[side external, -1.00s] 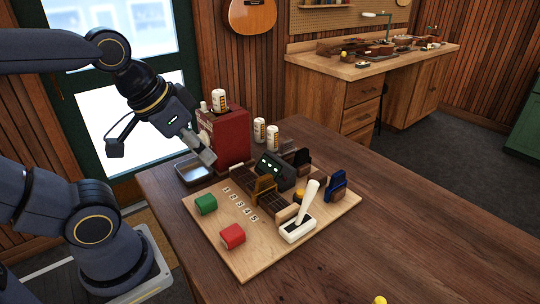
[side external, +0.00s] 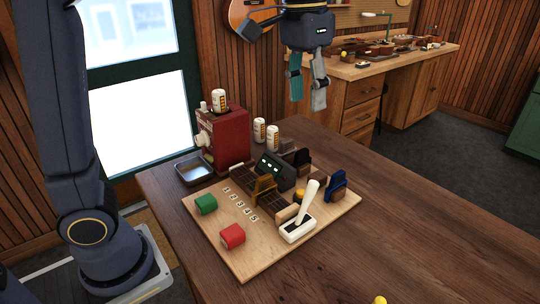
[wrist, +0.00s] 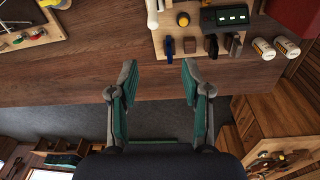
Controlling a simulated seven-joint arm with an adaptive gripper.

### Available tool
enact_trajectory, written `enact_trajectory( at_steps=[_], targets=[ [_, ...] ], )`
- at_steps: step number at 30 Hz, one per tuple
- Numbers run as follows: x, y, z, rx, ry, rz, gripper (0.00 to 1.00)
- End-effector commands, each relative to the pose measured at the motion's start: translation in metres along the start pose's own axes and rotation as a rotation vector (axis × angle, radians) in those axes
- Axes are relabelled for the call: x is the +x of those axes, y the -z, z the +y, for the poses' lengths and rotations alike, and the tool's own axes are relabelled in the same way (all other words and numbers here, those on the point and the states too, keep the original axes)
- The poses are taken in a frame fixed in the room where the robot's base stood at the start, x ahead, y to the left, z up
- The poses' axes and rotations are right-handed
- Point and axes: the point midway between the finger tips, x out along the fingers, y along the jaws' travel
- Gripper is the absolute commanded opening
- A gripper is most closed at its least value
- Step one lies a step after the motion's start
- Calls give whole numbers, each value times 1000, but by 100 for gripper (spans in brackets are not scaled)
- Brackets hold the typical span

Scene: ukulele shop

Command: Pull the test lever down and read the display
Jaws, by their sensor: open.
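The test lever (side external: 309,197) has a thick white handle rising from a white base on the wooden board, leaning up to the right. Its handle also shows at the top of the wrist view (wrist: 152,12). The display (side external: 271,167) is a dark angled box behind the lever with small green lit marks, too small to read. It also shows at the top right of the wrist view (wrist: 232,14). My gripper (side external: 307,93) is open and empty, high above the table's far side, well apart from the lever and display. The wrist view shows its fingers (wrist: 158,75) spread.
On the board (side external: 262,262) are a green block (side external: 206,204), a red block (side external: 232,236) and a blue holder (side external: 337,187). A red machine (side external: 226,138), metal tray (side external: 194,173) and white cans (side external: 259,131) stand behind. The table's right side is mostly clear.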

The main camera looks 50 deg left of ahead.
Motion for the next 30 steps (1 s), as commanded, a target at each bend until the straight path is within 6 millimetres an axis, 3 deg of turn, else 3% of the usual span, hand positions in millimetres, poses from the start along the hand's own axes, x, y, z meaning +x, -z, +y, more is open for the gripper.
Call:
enact_trajectory(
  at_steps=[3,11,24,30],
  targets=[
    [23,14,12,26,1,-49,48],
    [54,12,15,37,3,-73,48],
    [156,4,15,37,3,-73,48],
    [187,3,14,37,3,-70,48]
  ],
)
